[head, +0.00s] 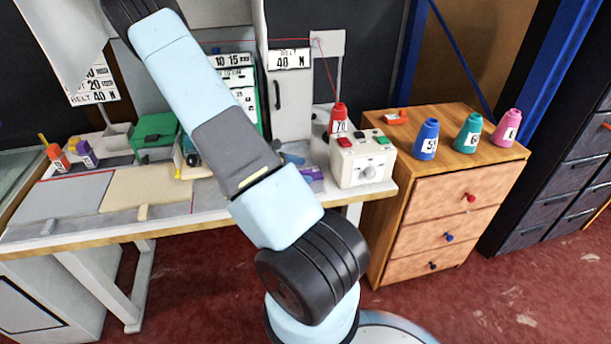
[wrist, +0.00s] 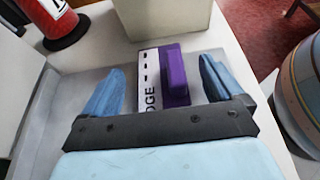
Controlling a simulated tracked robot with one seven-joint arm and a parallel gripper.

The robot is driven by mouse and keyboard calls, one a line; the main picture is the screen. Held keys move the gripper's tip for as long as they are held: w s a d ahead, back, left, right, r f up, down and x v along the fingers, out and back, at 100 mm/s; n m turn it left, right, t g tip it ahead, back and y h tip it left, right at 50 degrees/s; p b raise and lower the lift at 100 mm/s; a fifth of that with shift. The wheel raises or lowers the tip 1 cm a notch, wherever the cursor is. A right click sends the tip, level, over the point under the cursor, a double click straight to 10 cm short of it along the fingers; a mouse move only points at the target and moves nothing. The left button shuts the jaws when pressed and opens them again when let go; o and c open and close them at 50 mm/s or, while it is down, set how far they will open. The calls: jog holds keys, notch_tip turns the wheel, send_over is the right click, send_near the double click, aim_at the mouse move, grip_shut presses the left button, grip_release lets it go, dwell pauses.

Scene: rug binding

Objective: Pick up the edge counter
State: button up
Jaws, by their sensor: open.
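The edge counter (wrist: 175,75) is a small purple block with a white label face showing part of a word, "DGE". It lies on the pale table top and also shows in the head view (head: 313,173), just right of my arm. My gripper (wrist: 163,72) is open, with one blue finger on each side of the counter and visible gaps between. The counter's near end is hidden by the dark gripper body. In the head view my forearm hides most of the gripper; a bit of blue finger shows beside the counter.
A cream control box (head: 362,160) with red and green buttons stands close beyond the counter, with a red cone (head: 339,118) behind it. The table's front edge (head: 215,213) is near. A wooden drawer cabinet (head: 440,190) carrying several thread cones stands right.

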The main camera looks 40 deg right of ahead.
jog(key=shift+s+d+f, duration=0.2)
jog(key=shift+s+d, duration=0.05)
jog(key=shift+d, duration=0.1)
jog(key=shift+c, duration=0.4)
jog(key=c, duration=1.1)
